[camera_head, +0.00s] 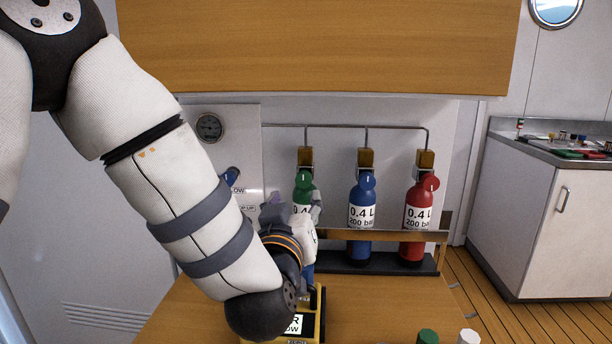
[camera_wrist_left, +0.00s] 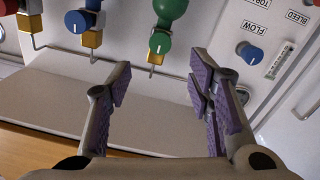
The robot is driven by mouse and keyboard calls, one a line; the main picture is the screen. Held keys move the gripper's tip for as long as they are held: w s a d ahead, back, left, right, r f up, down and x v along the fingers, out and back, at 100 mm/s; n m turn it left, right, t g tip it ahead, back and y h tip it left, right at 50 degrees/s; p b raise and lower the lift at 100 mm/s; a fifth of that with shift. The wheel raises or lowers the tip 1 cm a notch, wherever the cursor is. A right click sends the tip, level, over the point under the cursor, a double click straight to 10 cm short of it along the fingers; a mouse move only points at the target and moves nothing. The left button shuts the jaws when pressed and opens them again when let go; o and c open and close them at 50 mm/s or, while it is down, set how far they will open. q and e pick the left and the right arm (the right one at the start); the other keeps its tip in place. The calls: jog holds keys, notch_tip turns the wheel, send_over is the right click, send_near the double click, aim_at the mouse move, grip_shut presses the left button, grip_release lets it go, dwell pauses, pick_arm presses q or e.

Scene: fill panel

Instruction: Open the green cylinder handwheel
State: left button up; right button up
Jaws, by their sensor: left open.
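The green cylinder (camera_head: 301,194) stands leftmost in the rack, partly hidden by my left gripper (camera_head: 296,208). Its round green handwheel (camera_head: 303,177) sits at the top, below a brass block; it also shows in the left wrist view (camera_wrist_left: 160,42), where the scene appears upside down. In that view my left gripper (camera_wrist_left: 162,82) is open and empty, its purple-padded fingers spread to either side. The handwheel lies ahead of the fingertips, roughly between them in the picture, with no visible contact. My right gripper is in neither view.
A blue cylinder (camera_head: 361,208) and a red cylinder (camera_head: 418,215) stand to the right behind a wooden rail (camera_head: 380,235). A blue flow knob (camera_head: 231,175) and a gauge (camera_head: 209,127) are on the left panel. A wooden cabinet (camera_head: 320,45) overhangs. A yellow-edged box (camera_head: 318,318) sits below my arm.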

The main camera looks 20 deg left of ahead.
aim_at(303, 181)
pick_arm(q)
jog(key=w, duration=0.3)
jog(key=w+a+b, duration=0.1)
jog(key=w, duration=0.5)
jog(key=shift+w+a+f, duration=0.15)
jog(key=shift+w+a, duration=0.1)
jog(key=shift+w, duration=0.35)
jog(key=shift+r, duration=0.2)
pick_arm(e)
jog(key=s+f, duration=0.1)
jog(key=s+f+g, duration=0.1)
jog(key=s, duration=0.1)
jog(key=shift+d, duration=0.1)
pick_arm(q)
grip_shut()
